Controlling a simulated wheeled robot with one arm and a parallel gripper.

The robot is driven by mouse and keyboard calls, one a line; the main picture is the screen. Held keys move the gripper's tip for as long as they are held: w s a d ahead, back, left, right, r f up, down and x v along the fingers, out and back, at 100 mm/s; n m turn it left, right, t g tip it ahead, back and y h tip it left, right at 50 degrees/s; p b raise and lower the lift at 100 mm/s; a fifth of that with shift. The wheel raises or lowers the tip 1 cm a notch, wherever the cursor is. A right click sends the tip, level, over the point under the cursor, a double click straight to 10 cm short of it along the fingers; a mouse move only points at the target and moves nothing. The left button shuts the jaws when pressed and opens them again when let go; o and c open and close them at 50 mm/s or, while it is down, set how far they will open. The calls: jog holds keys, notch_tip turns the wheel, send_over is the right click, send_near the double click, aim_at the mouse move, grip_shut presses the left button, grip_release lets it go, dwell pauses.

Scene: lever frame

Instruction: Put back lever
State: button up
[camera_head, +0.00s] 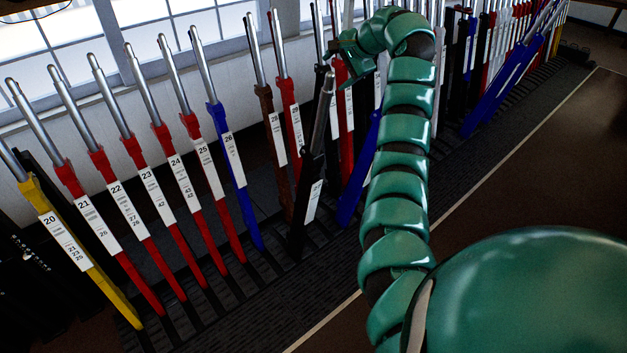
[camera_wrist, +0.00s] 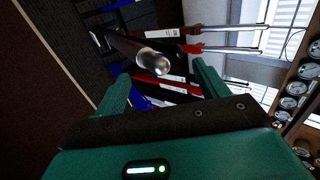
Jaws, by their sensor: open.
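A black lever (camera_head: 309,185) with a silver handle and white label leans forward, out of line with the upright levers behind it. A blue lever (camera_head: 362,165) just to its right also leans forward, partly hidden by my arm. My gripper (camera_head: 347,57) is above and to the right of the black lever's handle top. In the wrist view, my gripper (camera_wrist: 160,70) is open, and a dark lever's round silver handle end (camera_wrist: 154,62) points toward the camera between the two fingers. I cannot tell whether either finger touches it.
A row of red, blue, brown and yellow levers stands upright; the yellow lever (camera_head: 75,250) is at the left end. More blue levers (camera_head: 500,90) lean forward farther along. Windows (camera_head: 170,30) are behind. The brown floor (camera_head: 530,170) in front is clear.

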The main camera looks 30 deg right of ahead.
aim_at(332, 73)
jog(key=p+x, duration=0.2)
jog(key=x, duration=0.2)
jog(key=shift+w+f, duration=0.15)
jog(key=shift+w, duration=0.15)
jog(key=shift+p+x, duration=0.4)
jog(key=shift+x, duration=0.8)
jog(key=shift+s+a+f, duration=0.15)
jog(key=shift+a, duration=0.05)
jog(key=shift+c, duration=0.3)
jog(key=shift+a+r, duration=0.1)
jog(key=shift+r, duration=0.1)
jog(key=c, duration=0.9)
jog(key=shift+w+f, duration=0.3)
jog(key=shift+w, duration=0.25)
jog(key=shift+c, duration=0.2)
jog(key=shift+s, duration=0.1)
